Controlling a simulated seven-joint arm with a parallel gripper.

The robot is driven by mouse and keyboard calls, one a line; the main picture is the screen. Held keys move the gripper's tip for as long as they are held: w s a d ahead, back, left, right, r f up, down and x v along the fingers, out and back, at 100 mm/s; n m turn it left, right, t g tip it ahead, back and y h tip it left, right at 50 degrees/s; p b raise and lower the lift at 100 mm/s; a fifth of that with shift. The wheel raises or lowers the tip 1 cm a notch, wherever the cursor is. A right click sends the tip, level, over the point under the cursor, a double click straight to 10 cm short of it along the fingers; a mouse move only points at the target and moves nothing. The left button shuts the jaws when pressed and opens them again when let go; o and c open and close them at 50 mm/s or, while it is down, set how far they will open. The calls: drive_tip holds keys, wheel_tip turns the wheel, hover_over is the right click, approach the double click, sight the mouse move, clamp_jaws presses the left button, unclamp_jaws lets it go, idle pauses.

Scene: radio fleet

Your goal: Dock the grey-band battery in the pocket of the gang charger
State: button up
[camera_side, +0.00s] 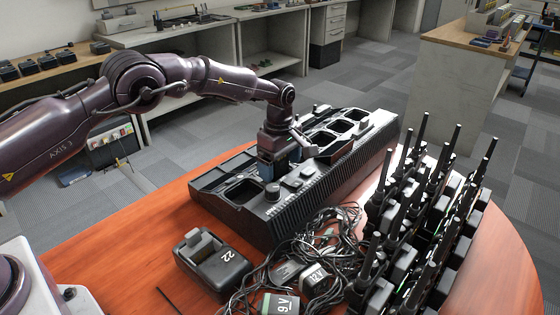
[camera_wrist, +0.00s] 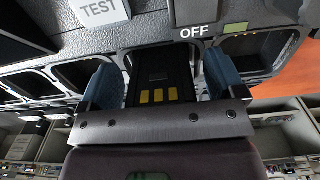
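The gang charger (camera_side: 310,190) is a long black unit with a row of pockets, lying diagonally on the round wooden table. My gripper (camera_side: 280,155) is low over its middle, with the wrist above. In the wrist view, the two blue fingers of my gripper (camera_wrist: 161,80) stand either side of a black battery (camera_wrist: 158,78) with gold contacts, and look closed on it. The battery is in line with a pocket between the TEST and OFF labels. Its grey band does not show, and its depth in the pocket cannot be told. The neighbouring pockets look empty.
Several upright radios (camera_side: 425,225) crowd the right side. The table's left side (camera_side: 130,240) is clear.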

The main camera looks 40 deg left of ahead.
wheel_tip(320, 180, up, 13)
idle(0.7)
drive_tip(key=shift+w+f+m, duration=0.15)
drive_tip(key=shift+m, duration=0.65)
drive_tip(key=s+f+m, duration=0.2)
drive_tip(key=m, duration=0.1)
drive_tip(key=shift+s+a+f, duration=0.1)
drive_tip(key=shift+a+f, duration=0.1)
drive_tip(key=shift+a, duration=0.2)
drive_tip(key=s+a+r+m+t, duration=0.1)
drive_tip(key=s+r+m, duration=0.3)
drive_tip(key=s, duration=0.7)
drive_tip(key=s+a+r+m+t, duration=0.1)
drive_tip(key=s+r+m, duration=0.4)
drive_tip(key=s, duration=0.7)
drive_tip(key=s+r+m+t, duration=0.3)
drive_tip(key=s+r, duration=0.3)
drive_tip(key=s, duration=0.6)
drive_tip(key=shift+s+a+m+t, duration=0.15)
drive_tip(key=shift+a+m+t, duration=0.2)
drive_tip(key=shift+m, duration=0.35)
